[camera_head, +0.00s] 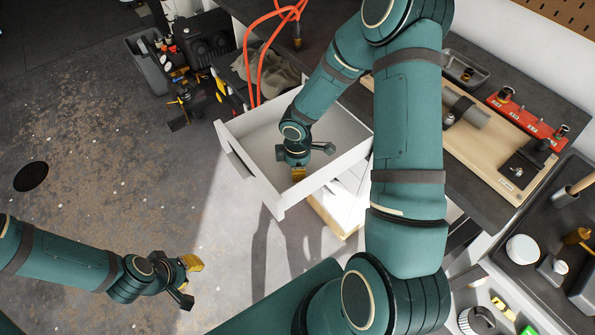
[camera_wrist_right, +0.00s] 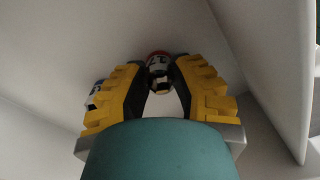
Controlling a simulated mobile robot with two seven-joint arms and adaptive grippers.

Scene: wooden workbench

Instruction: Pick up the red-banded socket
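In the right wrist view, a small socket with a red band (camera_wrist_right: 158,64) stands between the two yellow fingertips of my right gripper (camera_wrist_right: 159,75). The fingers lie close on either side of it; I cannot tell whether they press on it. A blue-banded socket (camera_wrist_right: 93,90) shows partly behind the left-hand finger. In the head view, my right gripper (camera_head: 299,172) reaches down into the open white drawer (camera_head: 250,172), and neither socket can be made out there. My left gripper (camera_head: 190,281) is open and empty, above the floor at lower left.
The drawer's walls surround my right gripper. A workbench at right holds a wooden board (camera_head: 452,155), a red rack (camera_head: 528,122) and a dark tray (camera_head: 519,285). An orange cable (camera_head: 250,60) hangs behind the drawer. A grey bin (camera_head: 150,68) stands on the floor at upper left.

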